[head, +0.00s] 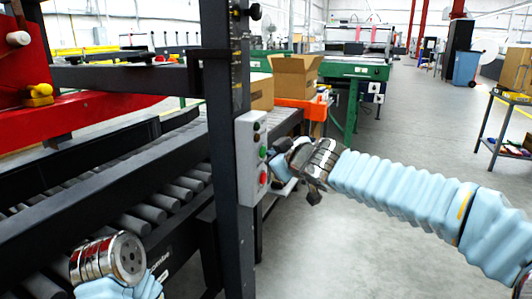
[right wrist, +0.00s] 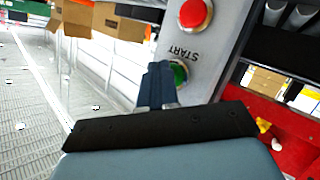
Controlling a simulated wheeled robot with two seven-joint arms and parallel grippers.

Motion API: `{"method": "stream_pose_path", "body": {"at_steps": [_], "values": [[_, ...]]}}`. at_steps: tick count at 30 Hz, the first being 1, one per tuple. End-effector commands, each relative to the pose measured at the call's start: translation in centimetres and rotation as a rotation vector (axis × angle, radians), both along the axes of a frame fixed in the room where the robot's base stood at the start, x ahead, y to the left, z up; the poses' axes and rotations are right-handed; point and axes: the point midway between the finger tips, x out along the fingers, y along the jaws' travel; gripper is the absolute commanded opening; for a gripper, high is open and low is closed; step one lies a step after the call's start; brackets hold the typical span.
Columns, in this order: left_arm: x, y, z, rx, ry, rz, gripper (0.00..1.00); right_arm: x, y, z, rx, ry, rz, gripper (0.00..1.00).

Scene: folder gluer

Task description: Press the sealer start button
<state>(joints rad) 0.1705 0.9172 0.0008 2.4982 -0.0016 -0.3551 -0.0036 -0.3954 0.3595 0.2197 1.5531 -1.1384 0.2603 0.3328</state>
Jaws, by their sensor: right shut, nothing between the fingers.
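The sealer's grey control box (head: 251,158) is fixed to a dark upright post. In the head view, its green button (head: 262,151) sits above a red button (head: 263,178). In the right wrist view, the green start button (right wrist: 181,72) is beside an upside-down START label (right wrist: 184,52), with the red button (right wrist: 194,14) above. My right gripper (right wrist: 160,70) is shut and empty, its fingertips close to the green button and partly covering it. I cannot tell whether they touch. In the head view, the right gripper (head: 274,160) is at the box's right side. My left gripper's fingers do not show.
The roller conveyor (head: 150,215) and dark frame lie left of the post (head: 222,130). An open cardboard box (head: 295,75) stands behind the control box. A side table (head: 507,150) is at far right. The floor (head: 400,130) between is clear.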

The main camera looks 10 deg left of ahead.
Motion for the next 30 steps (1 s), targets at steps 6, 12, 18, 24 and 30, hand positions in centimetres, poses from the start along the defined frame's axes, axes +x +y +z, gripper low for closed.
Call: {"method": "stream_pose_path", "body": {"at_steps": [6,12,18,24,30], "values": [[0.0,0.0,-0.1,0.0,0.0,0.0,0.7,0.1,0.2,0.0,0.001,-0.001,0.0,0.0],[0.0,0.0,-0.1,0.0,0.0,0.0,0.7,0.0,-0.1,0.0,0.001,0.0,0.0,0.0],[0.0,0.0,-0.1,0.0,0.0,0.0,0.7,-0.3,-1.0,0.0,0.001,-0.001,0.0,0.0],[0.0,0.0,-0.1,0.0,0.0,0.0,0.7,-0.4,-1.1,0.0,0.001,-0.001,0.0,0.0],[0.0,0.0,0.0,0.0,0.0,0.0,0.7,-0.6,-1.8,0.0,0.0,0.001,-0.001,0.0]]}}
